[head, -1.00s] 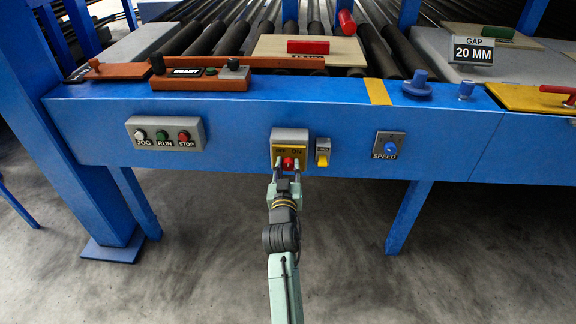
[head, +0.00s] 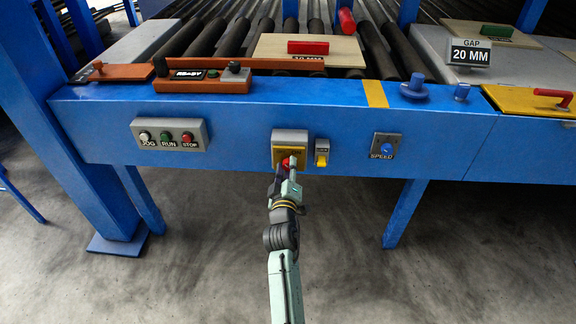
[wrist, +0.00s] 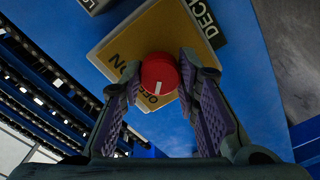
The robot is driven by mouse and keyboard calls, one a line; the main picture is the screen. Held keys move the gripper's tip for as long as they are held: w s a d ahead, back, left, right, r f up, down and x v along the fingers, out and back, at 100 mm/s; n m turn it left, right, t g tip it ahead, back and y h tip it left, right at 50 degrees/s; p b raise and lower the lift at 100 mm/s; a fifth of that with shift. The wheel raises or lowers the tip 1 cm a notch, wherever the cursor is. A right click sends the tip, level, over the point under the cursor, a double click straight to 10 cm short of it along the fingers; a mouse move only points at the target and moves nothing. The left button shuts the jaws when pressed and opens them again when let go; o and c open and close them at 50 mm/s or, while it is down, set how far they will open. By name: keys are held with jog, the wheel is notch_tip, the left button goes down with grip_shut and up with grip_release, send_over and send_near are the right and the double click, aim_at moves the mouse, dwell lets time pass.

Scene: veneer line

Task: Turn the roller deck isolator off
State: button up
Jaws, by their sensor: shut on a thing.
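The roller deck isolator is a grey box with a yellow plate (head: 277,158) on the blue beam. The plate also shows in the wrist view (wrist: 135,52), with ON and OFF lettering and part of a label reading DECK. Its round red knob (wrist: 159,76) sits between the fingers of my gripper (wrist: 160,68). The fingers are shut on the knob, one on each side. The white mark on the knob points towards the OFF lettering. In the head view my gripper (head: 289,166) is rolled over and partly hides the knob and plate.
A small grey-and-yellow switch (head: 322,152) sits close to the right of the isolator. The JOG, RUN and STOP box (head: 170,134) is to the left, and the blue SPEED knob (head: 386,148) further right. The floor below the beam is open.

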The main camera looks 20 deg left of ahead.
jog(key=shift+n, duration=0.4)
jog(key=o, duration=1.2)
jog(key=v, duration=0.7)
jog(key=shift+s+r, duration=0.1)
jog(key=shift+s, duration=0.15)
